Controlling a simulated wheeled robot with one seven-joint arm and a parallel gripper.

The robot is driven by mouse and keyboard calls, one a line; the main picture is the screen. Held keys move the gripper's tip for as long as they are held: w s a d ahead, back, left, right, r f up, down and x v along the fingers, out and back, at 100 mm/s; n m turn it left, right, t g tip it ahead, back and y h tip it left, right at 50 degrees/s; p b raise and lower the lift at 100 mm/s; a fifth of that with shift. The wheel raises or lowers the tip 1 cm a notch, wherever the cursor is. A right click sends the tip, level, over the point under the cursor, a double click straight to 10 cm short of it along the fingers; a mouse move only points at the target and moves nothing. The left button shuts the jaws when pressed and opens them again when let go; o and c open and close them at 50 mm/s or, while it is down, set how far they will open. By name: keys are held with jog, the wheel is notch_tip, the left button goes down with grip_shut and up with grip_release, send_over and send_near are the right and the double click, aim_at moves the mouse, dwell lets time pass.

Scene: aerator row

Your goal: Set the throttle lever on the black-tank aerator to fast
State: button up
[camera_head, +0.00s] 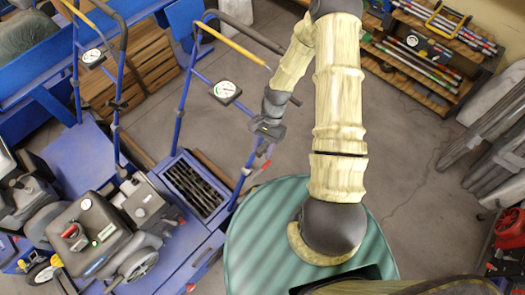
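The nearer aerator is blue, with a black tank (88,238) bearing a red knob on its engine at lower left. Its blue handle (186,95) rises toward the top middle, with a yellow bar (232,43) and a round white-faced dial (225,90). I cannot make out a throttle lever for certain, nor its setting. A small red-and-blue part (264,152) shows just below my gripper. My gripper (266,130) is beside the right-hand bar of this handle, right of and below the dial. Its fingers are small and dark; whether they are open or touching anything cannot be told.
A second blue aerator handle (77,65) with its own dial (92,57) stands left, near wooden crates (140,62). A tool rack (430,50) is at upper right, grey rolls (490,130) at right.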

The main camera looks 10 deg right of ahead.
notch_tip(320, 180, up, 7)
jog(key=shift+f, duration=0.2)
jog(key=shift+d+r, duration=0.1)
jog(key=shift+r, duration=0.05)
jog(key=c, duration=0.7)
jog(key=d+r+n+t+h, duration=0.1)
jog(key=r, duration=0.2)
jog(key=d+r+n+t+h, duration=0.1)
jog(key=r+n, duration=0.1)
jog(key=r, duration=0.1)
jog(key=d+r+n+t+h, duration=0.1)
jog(key=r, duration=0.3)
jog(key=shift+s+n, duration=0.1)
jog(key=shift+n, duration=0.2)
grip_shut()
jog(key=s+d+r+n+t+h, duration=0.1)
jog(key=s+r+n+t, duration=0.2)
jog(key=r, duration=0.7)
jog(key=shift+s+d+n+t, duration=0.25)
jog(key=shift+s+n+t, duration=0.05)
jog(key=shift+n+t, duration=0.45)
jog(key=shift+w, duration=0.15)
